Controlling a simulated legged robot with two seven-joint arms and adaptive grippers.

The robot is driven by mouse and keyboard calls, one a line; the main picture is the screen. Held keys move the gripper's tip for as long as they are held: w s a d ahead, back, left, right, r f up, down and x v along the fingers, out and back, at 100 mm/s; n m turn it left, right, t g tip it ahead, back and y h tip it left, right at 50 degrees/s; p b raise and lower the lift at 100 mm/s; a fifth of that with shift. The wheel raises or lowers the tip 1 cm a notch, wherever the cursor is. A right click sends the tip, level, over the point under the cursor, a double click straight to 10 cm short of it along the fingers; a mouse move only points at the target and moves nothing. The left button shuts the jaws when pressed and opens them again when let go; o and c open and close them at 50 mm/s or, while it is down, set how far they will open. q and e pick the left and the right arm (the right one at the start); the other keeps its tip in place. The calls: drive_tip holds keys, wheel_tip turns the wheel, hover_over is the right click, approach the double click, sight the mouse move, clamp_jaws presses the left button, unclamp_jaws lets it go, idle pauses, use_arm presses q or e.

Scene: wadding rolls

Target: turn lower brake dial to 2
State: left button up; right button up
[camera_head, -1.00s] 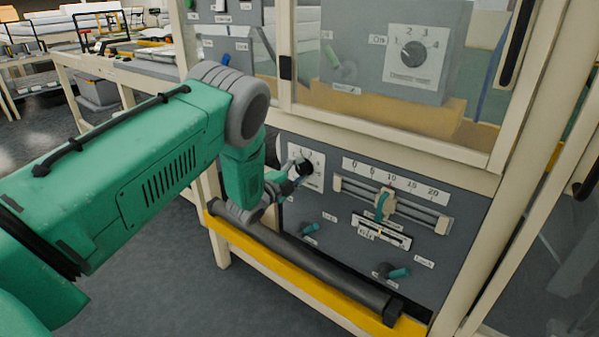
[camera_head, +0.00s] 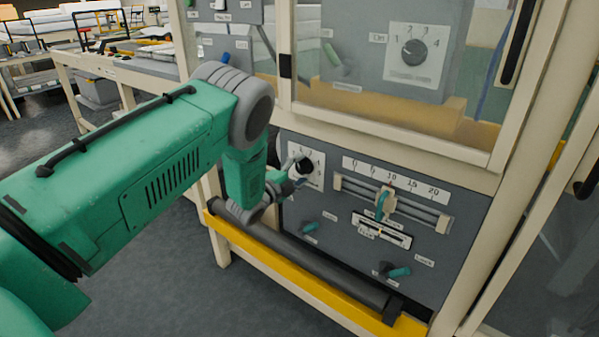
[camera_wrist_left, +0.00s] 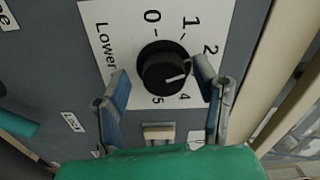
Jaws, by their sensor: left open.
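The lower brake dial is a black round knob (camera_wrist_left: 163,66) on a white plate marked "Lower", with numbers around it. In the wrist view its white pointer line points right and slightly down, towards the side between 2 and 4; the 3 is hidden behind a finger. In the head view the dial (camera_head: 303,167) sits at the upper left of the lower grey panel. My left gripper (camera_wrist_left: 160,78) is open, with one fingertip on each side of the knob; I cannot tell whether they touch it. It partly covers the dial in the head view (camera_head: 292,178). My right gripper is not in view.
A slider scale (camera_head: 395,182) is right of the dial, with green-tipped levers (camera_head: 398,271) below. A dark roller (camera_head: 320,262) and yellow rail (camera_head: 285,278) run along the front. Another dial (camera_head: 414,52) is behind the glass above. Cream posts frame the panel.

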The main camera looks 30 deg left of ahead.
use_arm(q)
drive_tip(key=shift+s, duration=0.1)
drive_tip(key=s+a, duration=0.1)
drive_tip(key=s, duration=1)
drive_tip(key=shift+s, duration=0.35)
drive_tip(key=shift+f, duration=0.1)
